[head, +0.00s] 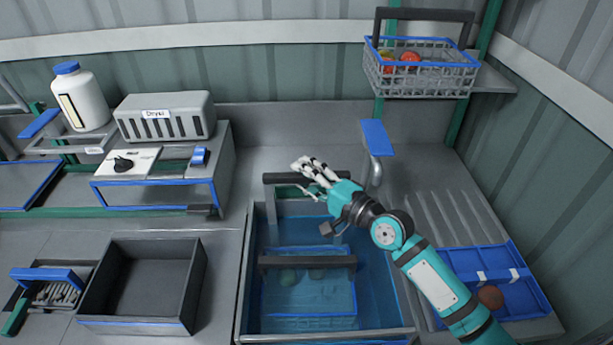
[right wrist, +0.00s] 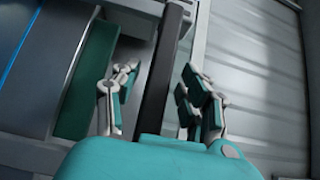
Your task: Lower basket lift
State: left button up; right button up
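A dark bar (head: 282,178) stands at the back edge of the water tank (head: 245,275). It also shows in the right wrist view (right wrist: 160,85), running between the fingers. My right gripper (head: 312,178) is at the bar's right part. In the right wrist view its fingers (right wrist: 155,100) are apart on either side of the bar; no firm contact shows. A wire basket (head: 308,315) with a dark handle (head: 305,263) sits in the blue water, with green round things in it. Whether the bar belongs to the basket lift I cannot tell. My left gripper is out of view.
A second wire basket (head: 420,82) with red produce stands on the upper right shelf. A tap (head: 376,140) with a blue lever is behind the tank. A blue tray (head: 475,262) lies right, beside my right arm. A dark empty bin (head: 140,322) and a grey dryer (head: 165,115) are left.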

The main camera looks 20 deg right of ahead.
jog(key=shift+s+d, duration=0.15)
jog(key=v, duration=1.1)
jog(key=shift+s, duration=0.3)
jog(key=shift+d+r, duration=0.1)
